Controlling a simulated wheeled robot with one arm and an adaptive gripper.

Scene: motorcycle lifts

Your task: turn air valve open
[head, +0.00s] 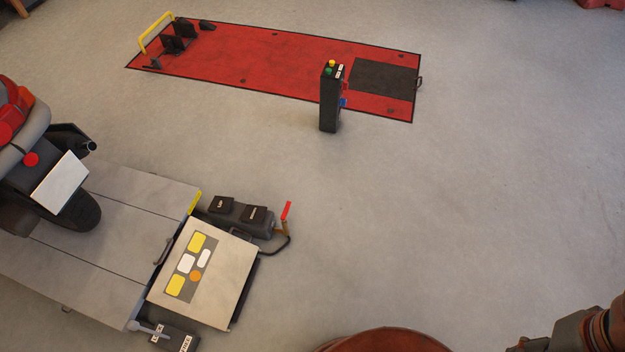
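A red lever (287,211) stands up at a tilt on a brass-coloured fitting (281,228) at the right end of the dark foot-pedal unit (240,215), beside the near lift. This looks like the air valve. A black hose (287,245) curves from it back toward the lift. My gripper (530,344) seems to be the dark part at the bottom right corner, largely cut off by the frame edge. It is well apart from the lever, to its lower right. Its fingers are not clear, so open or shut cannot be told.
The near grey lift (120,235) bears a motorcycle (45,170); its labelled plate (205,275) and a lock lever (150,328) face me. A black control post (330,98) stands before a red lift (270,65). The floor between is clear.

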